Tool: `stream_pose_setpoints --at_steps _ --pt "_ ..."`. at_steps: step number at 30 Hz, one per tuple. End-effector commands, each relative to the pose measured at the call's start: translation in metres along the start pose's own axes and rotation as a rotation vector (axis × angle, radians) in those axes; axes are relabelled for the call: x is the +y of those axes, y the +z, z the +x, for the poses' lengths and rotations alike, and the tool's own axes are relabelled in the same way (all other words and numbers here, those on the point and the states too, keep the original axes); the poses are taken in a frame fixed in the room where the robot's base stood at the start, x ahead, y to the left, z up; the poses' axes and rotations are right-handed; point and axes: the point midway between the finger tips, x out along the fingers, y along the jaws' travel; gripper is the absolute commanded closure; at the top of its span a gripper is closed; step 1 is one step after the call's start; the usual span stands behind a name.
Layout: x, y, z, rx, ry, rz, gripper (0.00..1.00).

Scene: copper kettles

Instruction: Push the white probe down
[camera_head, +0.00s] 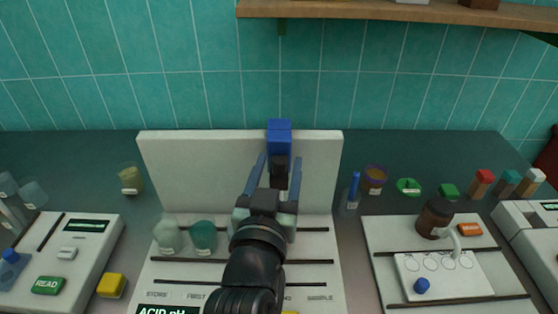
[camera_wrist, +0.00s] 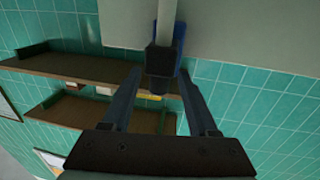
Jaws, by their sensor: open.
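My gripper (camera_head: 279,160) is open, with its two fingers pointing at the pale upright panel (camera_head: 200,180) of the "ACID pH" station. A blue block (camera_head: 279,133) stands at the panel's top edge, just beyond the fingertips. In the wrist view the open fingers lie to either side of a dark block (camera_wrist: 160,60), and I cannot tell whether they touch it. A pale rod (camera_wrist: 167,22), perhaps the white probe, runs from this block, with blue beside it. In the head view my arm and gripper hide the rod.
Two greenish cups, one pale (camera_head: 167,236) and one darker (camera_head: 203,237), stand left of my arm. A reader (camera_head: 75,258) with a green READ button is at left. A shelf (camera_head: 400,11) is above.

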Motion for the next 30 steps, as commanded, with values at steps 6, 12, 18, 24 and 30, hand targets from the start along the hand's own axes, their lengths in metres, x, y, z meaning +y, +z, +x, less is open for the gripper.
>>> stream_pose_setpoints --at_steps 6,12,18,24,30 --pt "0.0007 -0.0001 0.0083 0.0 0.001 0.0 0.4" --pt "0.0006 0.0002 0.0081 0.0 0.001 0.0 0.4" --pt "0.0005 0.0002 0.0079 0.0 0.001 0.0 0.76" --pt "0.0004 0.0002 0.0078 0.0 0.001 0.0 1.0" --pt "0.0004 0.0002 0.0078 0.0 0.001 0.0 1.0"
